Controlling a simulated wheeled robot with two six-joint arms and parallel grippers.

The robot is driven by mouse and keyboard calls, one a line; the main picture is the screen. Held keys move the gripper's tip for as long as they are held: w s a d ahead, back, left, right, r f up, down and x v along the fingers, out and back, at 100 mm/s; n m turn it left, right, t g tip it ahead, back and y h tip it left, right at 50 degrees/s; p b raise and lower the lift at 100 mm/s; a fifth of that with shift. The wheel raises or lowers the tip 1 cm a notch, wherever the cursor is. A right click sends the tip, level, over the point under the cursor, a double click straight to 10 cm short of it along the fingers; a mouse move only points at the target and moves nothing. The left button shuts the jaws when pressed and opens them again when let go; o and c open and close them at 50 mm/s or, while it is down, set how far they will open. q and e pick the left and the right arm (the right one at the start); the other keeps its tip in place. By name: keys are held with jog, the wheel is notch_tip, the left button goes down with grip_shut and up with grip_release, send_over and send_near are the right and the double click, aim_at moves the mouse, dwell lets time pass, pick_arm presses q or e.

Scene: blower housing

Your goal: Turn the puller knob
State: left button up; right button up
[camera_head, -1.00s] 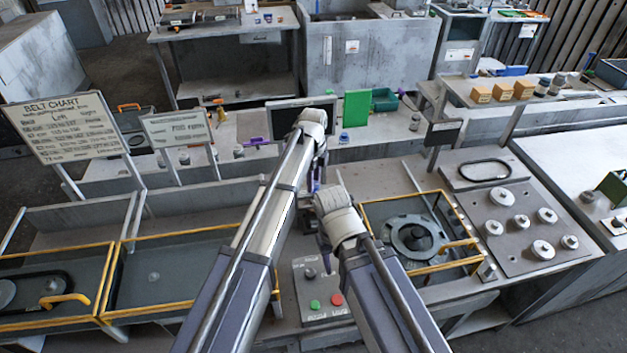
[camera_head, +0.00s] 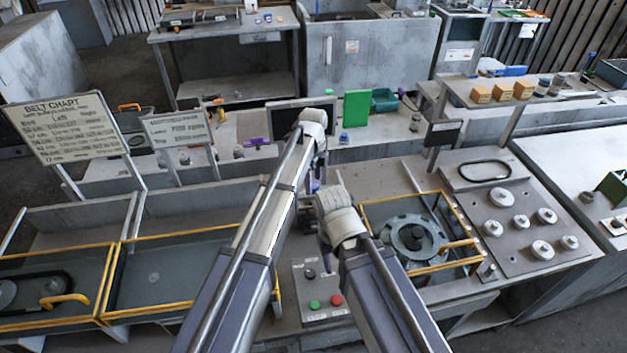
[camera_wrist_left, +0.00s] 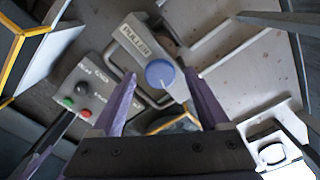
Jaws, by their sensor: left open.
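The puller knob (camera_wrist_left: 160,73) is a round blue cap with a pale line on it. It sits on a grey plate marked PULLER (camera_wrist_left: 136,38), beside a grey handle-like bar. In the left wrist view my left gripper (camera_wrist_left: 158,92) is open, its two purple fingers on either side of the knob's lower part and apart from it. How near they are in height I cannot tell. In the head view the left gripper (camera_head: 316,184) is partly covered by its wrist, and the knob is hidden. My right gripper (camera_head: 325,246) is mostly hidden behind its own wrist.
A control box (camera_head: 320,292) with a green and a red button stands in front of the puller. A yellow-railed pit (camera_head: 372,206) with a dark wheel (camera_head: 415,237) lies to the right. Yellow-edged trays (camera_head: 180,278) lie to the left. A dark monitor (camera_head: 283,121) stands behind.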

aim_at(313, 184)
pick_arm(q)
notch_tip(313, 184, up, 8)
jog(key=p, duration=0.7)
jog(key=shift+f, duration=0.15)
jog(key=shift+f, duration=0.1)
